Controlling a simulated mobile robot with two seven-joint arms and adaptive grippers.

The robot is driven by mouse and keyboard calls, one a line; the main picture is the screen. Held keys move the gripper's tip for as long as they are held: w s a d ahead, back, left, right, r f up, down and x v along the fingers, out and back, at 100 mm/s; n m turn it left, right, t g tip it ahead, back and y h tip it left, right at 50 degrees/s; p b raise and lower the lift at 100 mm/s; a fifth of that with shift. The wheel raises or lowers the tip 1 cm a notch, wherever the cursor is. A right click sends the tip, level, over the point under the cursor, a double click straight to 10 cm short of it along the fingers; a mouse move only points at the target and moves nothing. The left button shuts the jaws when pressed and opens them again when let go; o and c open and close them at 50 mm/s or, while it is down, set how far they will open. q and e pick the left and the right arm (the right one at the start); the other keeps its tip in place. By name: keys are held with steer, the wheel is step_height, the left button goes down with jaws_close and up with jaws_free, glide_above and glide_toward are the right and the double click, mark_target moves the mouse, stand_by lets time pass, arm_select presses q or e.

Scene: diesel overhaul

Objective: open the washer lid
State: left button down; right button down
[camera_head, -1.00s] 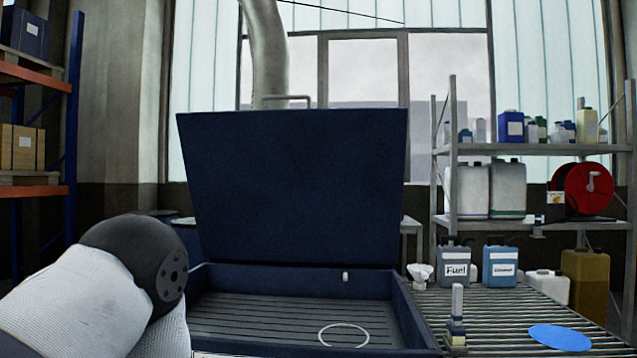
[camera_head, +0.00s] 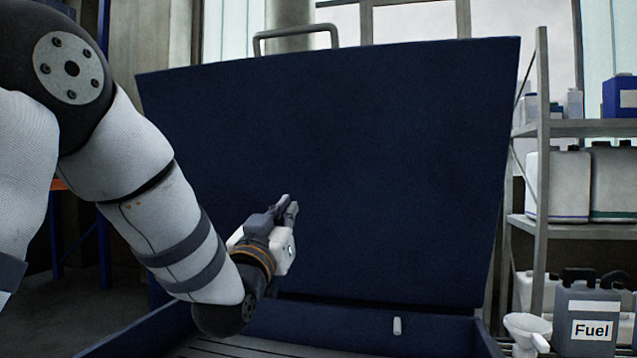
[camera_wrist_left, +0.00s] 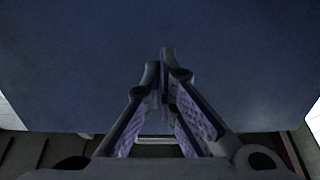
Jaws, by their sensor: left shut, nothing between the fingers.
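The washer lid (camera_head: 380,150) is a large dark blue panel standing raised and tilted back behind the washer basin (camera_head: 450,330). A grey bar handle (camera_head: 296,32) shows at its top edge. My left gripper (camera_head: 290,203) is in front of the lid's inner face, left of its middle, with its fingers pointing up. It is shut and empty. In the left wrist view its fingertips (camera_wrist_left: 160,62) meet in front of the blue lid surface (camera_wrist_left: 230,60). I cannot tell whether they touch it. My right gripper is not in view.
A metal shelf (camera_head: 541,130) with bottles and canisters stands at the right. A grey fuel canister (camera_head: 588,315) and a white funnel (camera_head: 527,330) are right of the basin. A small light peg (camera_head: 397,326) is at the basin's back wall.

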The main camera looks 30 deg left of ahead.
arm_select(q)
glide_toward(310, 174)
steer(key=x, duration=0.7)
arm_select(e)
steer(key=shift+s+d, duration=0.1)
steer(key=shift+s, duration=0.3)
